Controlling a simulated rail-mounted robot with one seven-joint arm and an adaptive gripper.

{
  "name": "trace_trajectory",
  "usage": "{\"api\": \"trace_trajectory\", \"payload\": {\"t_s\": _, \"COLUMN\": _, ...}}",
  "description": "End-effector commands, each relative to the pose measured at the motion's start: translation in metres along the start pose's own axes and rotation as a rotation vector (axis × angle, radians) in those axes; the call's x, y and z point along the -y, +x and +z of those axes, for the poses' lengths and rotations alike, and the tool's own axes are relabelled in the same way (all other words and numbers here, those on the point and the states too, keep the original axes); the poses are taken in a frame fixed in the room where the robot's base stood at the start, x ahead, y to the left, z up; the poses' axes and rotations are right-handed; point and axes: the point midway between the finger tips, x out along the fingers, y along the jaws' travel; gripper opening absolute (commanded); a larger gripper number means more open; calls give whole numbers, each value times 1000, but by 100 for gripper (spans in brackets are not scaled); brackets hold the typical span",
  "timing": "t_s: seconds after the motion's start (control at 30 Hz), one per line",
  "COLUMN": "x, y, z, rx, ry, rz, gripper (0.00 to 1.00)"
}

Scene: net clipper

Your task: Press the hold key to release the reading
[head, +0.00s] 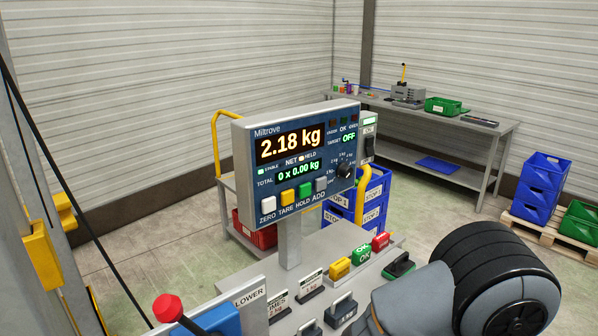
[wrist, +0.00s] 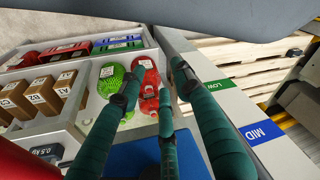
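The scale display (head: 297,158) stands on a post in the middle of the head view and reads 2.18 kg. The light beside HELD is lit, and the total line reads 0 x 0.00 kg. The green hold key (head: 304,190) sits in the bottom row, between the orange TARE key (head: 287,197) and the grey ADD key (head: 320,183). The white ZERO key (head: 269,203) is at the left end. My gripper (wrist: 155,92) shows only in the wrist view, its teal fingers spread and empty, away from the display. The hold key is not visible there.
A workbench (head: 435,118) stands behind. In the wrist view, green (wrist: 110,78) and red (wrist: 147,85) netted bundles lie beyond my fingers, beside brown boxes (wrist: 42,95).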

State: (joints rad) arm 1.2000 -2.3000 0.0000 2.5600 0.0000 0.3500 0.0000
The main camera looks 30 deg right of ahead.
Motion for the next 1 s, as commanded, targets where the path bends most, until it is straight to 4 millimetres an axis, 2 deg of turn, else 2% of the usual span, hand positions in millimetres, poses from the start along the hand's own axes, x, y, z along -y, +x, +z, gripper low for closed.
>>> {"api": "trace_trajectory", "payload": {"t_s": 0.5, "x": 0, "y": 0, "z": 0, "rx": 0, "ry": 0, "rz": 0, "gripper": 1}}
{"api": "trace_trajectory", "payload": {"t_s": 1.0, "x": 0, "y": 0, "z": 0, "rx": 0, "ry": 0, "rz": 0, "gripper": 0}}
